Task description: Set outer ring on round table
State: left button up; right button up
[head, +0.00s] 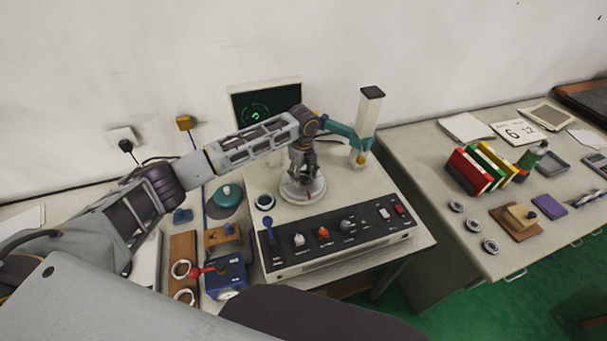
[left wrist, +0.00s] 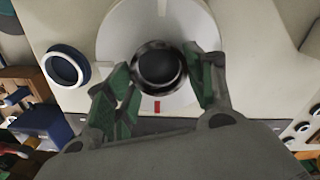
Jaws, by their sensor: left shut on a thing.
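The round table (head: 292,197) is a pale disc on top of the grey instrument with the control panel. In the left wrist view its white disc (left wrist: 118,28) carries a red mark. My left gripper (head: 304,178) points down over the disc. In the left wrist view the left gripper (left wrist: 160,80) has its green-padded fingers on both sides of a dark, shiny outer ring (left wrist: 160,66) and is shut on it. The ring is over the disc, near its middle. I cannot tell whether it touches the disc. My right gripper is not in view.
A teal arm on a pale column (head: 368,120) stands behind right, and a screen (head: 265,103) behind. Knobs and switches line the front panel (head: 338,236). Several small rings lie on the right-hand desk (head: 425,160).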

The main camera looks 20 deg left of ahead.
pick_arm(q)
jog(key=shift+p, duration=0.3)
dwell(0.4)
jog(key=o, duration=1.1)
jog(key=shift+o, duration=0.2)
jog(key=shift+r, duration=0.15)
notch_tip(320, 180, up, 12)
jog(key=shift+f, duration=0.2)
dwell(0.5)
